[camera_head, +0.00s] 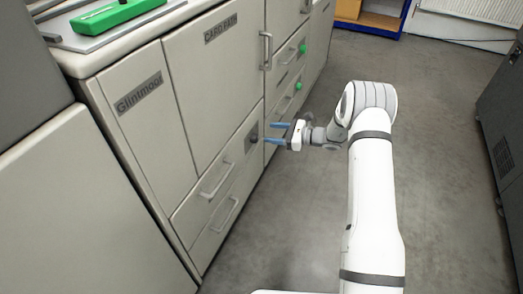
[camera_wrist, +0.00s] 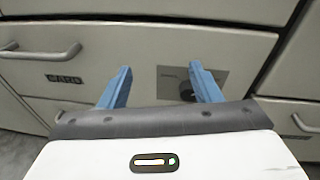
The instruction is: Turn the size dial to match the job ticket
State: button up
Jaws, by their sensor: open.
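A dark dial (camera_wrist: 186,90) sits on a grey plate (camera_wrist: 218,78) on the cabinet front in the wrist view. The right finger partly covers it, so its setting cannot be read. In the head view the plate with the dial (camera_head: 252,138) is small and dark, just left of my fingertips. My gripper (camera_head: 273,133) is open, with two blue fingers pointing at the cabinet front. In the wrist view my gripper (camera_wrist: 160,80) has a wide, empty gap, and the dial lies toward the right finger. I cannot make out a job ticket in either view.
The pale cabinet (camera_head: 130,140) has drawers with bar handles (camera_head: 215,180) and two green knobs (camera_head: 298,86) farther along. A green tool (camera_head: 118,14) lies on its top. A dark machine (camera_head: 503,110) stands at the right. The grey floor (camera_head: 450,200) between is clear.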

aim_at(257, 140)
jog(key=w+d+f+m+t+b, duration=0.2)
jog(key=w+f+m+t, duration=0.15)
jog(key=f, duration=0.75)
jog(key=shift+m+y, duration=0.3)
jog(key=shift+m, duration=0.15)
jog(key=b+x, duration=0.2)
jog(key=x, duration=0.6)
jog(key=shift+a+f, duration=0.1)
jog(key=shift+f, duration=0.05)
jog(key=c, duration=1)
